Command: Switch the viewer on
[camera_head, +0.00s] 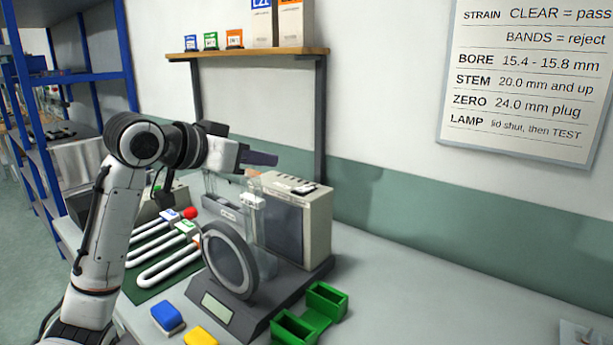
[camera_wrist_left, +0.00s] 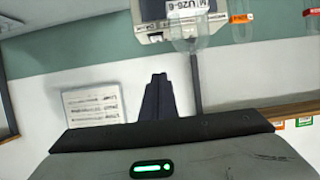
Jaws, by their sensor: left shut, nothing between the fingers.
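The viewer stands on the bench in the head view. It has a dark base (camera_head: 290,290) with a small pale panel, a round dark ring (camera_head: 230,262) at the front and a beige box (camera_head: 303,225) behind. The ring's window looks dull grey. A clear plate or glass part stands between ring and box. A small black-and-white part lies on the box top, where I cannot make out a switch. My left gripper (camera_head: 262,158) is shut and empty, above and left of the box, apart from it. Its dark fingers also show in the left wrist view (camera_wrist_left: 158,97). My right gripper is not seen.
White U-shaped tubes (camera_head: 165,265) lie on a green mat left of the viewer. A blue block (camera_head: 167,317), a yellow block (camera_head: 200,337) and a green holder (camera_head: 325,303) are in front. A wooden shelf (camera_head: 245,53) hangs behind. The bench right of the viewer is mostly clear.

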